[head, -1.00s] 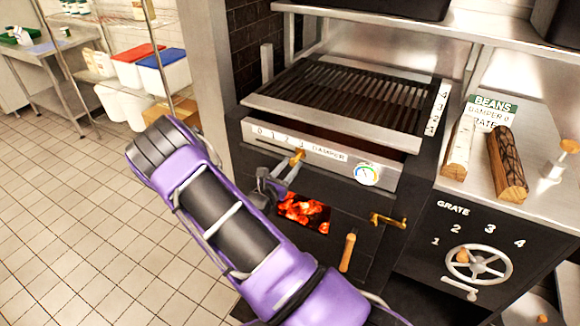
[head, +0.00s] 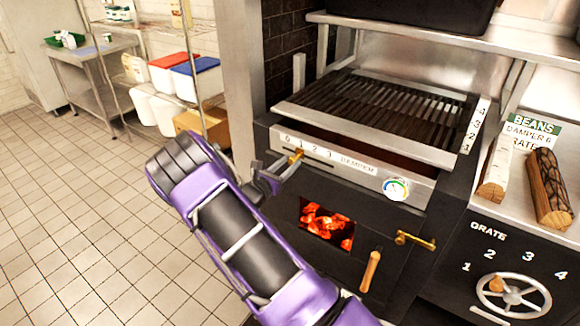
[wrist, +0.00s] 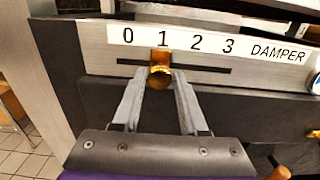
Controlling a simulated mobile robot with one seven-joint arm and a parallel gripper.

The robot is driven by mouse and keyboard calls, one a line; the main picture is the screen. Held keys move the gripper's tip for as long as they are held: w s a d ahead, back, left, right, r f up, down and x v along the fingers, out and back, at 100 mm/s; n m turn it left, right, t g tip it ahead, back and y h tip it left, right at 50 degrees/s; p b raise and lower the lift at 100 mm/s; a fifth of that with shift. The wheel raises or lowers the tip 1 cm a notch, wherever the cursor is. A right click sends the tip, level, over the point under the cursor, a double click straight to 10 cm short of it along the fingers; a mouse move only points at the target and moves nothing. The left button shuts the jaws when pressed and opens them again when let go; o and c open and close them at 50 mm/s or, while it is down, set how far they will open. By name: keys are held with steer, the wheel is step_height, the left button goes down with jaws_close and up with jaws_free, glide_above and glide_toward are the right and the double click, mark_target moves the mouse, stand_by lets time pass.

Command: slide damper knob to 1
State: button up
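The brass damper knob (wrist: 160,74) sits in a dark horizontal slot below the white scale strip (wrist: 205,42), marked 0, 1, 2, 3 and DAMPER. In the wrist view the knob is directly under the 1. My gripper (wrist: 161,84) has one finger on each side of the knob, and both fingertips appear to touch it. In the head view the knob (head: 296,157) shows at the left part of the oven front, with my gripper (head: 282,170) reaching it from below left.
The grill grate (head: 385,108) is above the damper panel. Glowing coals (head: 327,226) show in the firebox opening below, beside a wooden door handle (head: 370,271). A gauge (head: 396,188) is right of the scale. A grate wheel (head: 514,296) and two logs stand further right.

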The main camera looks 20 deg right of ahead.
steer(key=o, duration=0.3)
steer(key=shift+o, duration=0.2)
steer(key=v, duration=1.7)
steer(key=shift+s+a, duration=0.2)
steer(key=shift+s, duration=0.05)
